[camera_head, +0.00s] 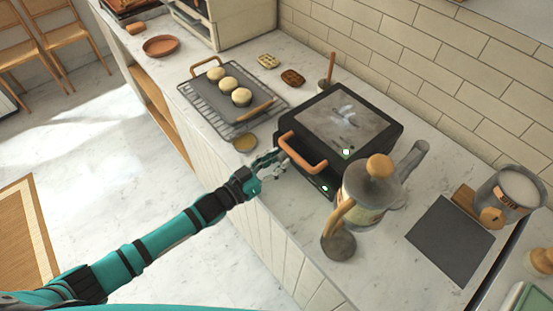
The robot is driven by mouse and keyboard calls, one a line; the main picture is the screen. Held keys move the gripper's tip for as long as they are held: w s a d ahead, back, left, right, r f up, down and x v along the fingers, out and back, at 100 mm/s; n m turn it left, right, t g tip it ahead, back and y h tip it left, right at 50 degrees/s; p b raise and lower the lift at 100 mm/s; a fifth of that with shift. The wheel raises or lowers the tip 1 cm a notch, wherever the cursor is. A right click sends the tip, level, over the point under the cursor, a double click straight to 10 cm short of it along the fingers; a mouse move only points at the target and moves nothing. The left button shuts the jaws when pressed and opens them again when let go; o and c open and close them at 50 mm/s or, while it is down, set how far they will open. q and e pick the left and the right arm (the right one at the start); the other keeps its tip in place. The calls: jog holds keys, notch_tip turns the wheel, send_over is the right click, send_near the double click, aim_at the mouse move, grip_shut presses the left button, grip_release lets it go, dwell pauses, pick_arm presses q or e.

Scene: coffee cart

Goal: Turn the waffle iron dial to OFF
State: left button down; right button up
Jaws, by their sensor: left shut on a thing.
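The waffle iron (300,165) is a black square appliance on the marble counter, with a closed lid. Its orange-brown handle (303,157) sticks out at the front. A small green light (325,188) shows on its front face, and another green spot shows at the lid's edge. My left gripper (276,159) is at the left part of the iron's front face, below the handle, and is shut on the dial there. The fingers hide the dial, so its setting cannot be read. My right gripper is not in view.
A dark mat (450,238) and a metal pitcher (507,192) are farther right.

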pick_arm(q)
jog(key=shift+n, duration=0.6)
jog(key=c, duration=1)
grip_release()
jog(key=v, duration=1.2)
jog(key=shift+c, duration=0.2)
